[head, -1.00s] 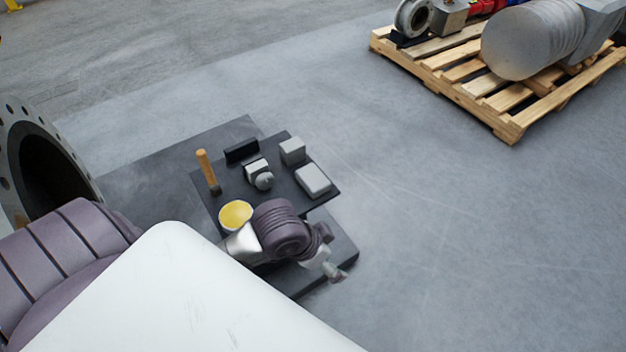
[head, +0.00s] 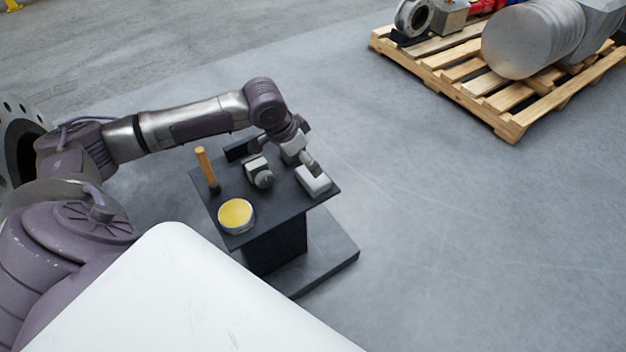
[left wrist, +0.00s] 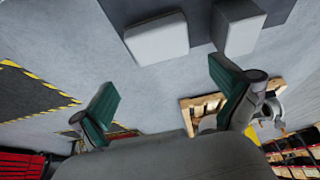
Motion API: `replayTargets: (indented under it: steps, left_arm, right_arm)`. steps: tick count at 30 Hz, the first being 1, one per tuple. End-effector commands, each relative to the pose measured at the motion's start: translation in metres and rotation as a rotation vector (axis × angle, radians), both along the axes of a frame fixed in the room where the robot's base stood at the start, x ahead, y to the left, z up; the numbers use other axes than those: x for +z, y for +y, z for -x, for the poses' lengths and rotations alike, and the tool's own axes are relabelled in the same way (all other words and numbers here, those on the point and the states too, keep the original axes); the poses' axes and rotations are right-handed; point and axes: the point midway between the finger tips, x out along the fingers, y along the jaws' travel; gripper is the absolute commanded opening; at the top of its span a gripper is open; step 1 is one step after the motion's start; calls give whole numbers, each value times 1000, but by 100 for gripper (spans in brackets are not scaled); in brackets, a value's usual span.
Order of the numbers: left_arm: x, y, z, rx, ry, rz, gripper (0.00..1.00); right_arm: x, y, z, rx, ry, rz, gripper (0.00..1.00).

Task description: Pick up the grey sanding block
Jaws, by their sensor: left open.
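Two pale grey blocks are at the right side of the small black table; I cannot tell for sure which is the sanding block. The flatter, rounded one (head: 315,182) lies at the right edge. The boxier one is mostly hidden behind my gripper in the head view. In the left wrist view, a wide block (left wrist: 157,40) and a narrower block (left wrist: 237,28) lie beyond my fingers. My left gripper (head: 288,155) is over the blocks, its green-padded fingers (left wrist: 165,95) spread and empty. My right gripper is not in view.
The black table (head: 285,205) also bears a wooden-handled tool (head: 205,166), a yellow-topped round tin (head: 236,215), a small grey fitting (head: 259,172) and a black block (head: 238,149). A loaded wooden pallet (head: 510,128) stands at the upper right. The floor between is clear.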

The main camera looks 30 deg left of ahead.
Motion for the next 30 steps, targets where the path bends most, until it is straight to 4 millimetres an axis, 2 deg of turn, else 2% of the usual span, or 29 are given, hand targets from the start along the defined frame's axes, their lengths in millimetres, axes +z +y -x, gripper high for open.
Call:
replayTargets:
  steps: [1, 4, 13, 21, 30]
  left_arm:
    - [-12, -3, -4, 0, 1, 3, 100]
    - [-26, -5, -10, 1, 0, 2, 100]
    - [-49, -8, -20, -1, -2, -1, 100]
    - [-82, -13, -35, -1, -2, -1, 100]
    - [-85, -14, -36, -3, -2, -3, 100]
  right_arm:
    - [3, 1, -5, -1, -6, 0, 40]
    - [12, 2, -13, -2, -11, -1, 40]
    - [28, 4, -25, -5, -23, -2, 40]
    - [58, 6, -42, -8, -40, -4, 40]
    - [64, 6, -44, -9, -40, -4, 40]
